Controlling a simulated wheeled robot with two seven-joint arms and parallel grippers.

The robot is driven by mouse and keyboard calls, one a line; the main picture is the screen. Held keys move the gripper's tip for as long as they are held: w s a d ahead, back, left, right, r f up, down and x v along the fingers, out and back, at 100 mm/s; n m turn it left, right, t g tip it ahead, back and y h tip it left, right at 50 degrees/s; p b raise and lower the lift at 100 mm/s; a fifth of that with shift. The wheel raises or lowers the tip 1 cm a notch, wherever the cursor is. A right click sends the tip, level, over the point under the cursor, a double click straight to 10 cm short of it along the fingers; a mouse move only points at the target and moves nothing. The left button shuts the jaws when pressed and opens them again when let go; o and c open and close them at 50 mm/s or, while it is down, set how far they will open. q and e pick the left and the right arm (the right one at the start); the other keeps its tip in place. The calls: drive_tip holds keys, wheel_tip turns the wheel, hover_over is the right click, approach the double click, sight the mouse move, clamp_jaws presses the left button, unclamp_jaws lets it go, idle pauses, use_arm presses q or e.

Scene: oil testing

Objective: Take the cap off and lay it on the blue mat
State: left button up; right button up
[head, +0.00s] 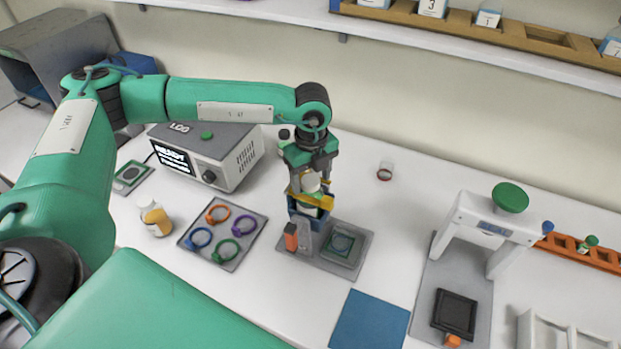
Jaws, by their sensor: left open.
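My left gripper (310,199) points down over a grey tray at the middle of the bench. Its jaws are open, on either side of a small pale bottle top (311,183) that I take for the cap. Green shows just below this top, and a blue holder (309,221) stands beneath. The fingers hide most of the bottle, and I cannot tell if they touch it. The blue mat (369,320) lies flat and empty at the front of the bench, right of and nearer than the gripper. My right gripper is not in view.
A grey tray (358,262) carries an orange-topped item (290,236) and a square pad. Left are a tray of coloured rings (222,257), an amber bottle (155,220) and a display instrument (205,155). A white press (487,225) stands right.

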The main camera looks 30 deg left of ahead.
use_arm(q)
drive_tip(key=c, duration=1)
drive_tip(key=shift+r, duration=0.1)
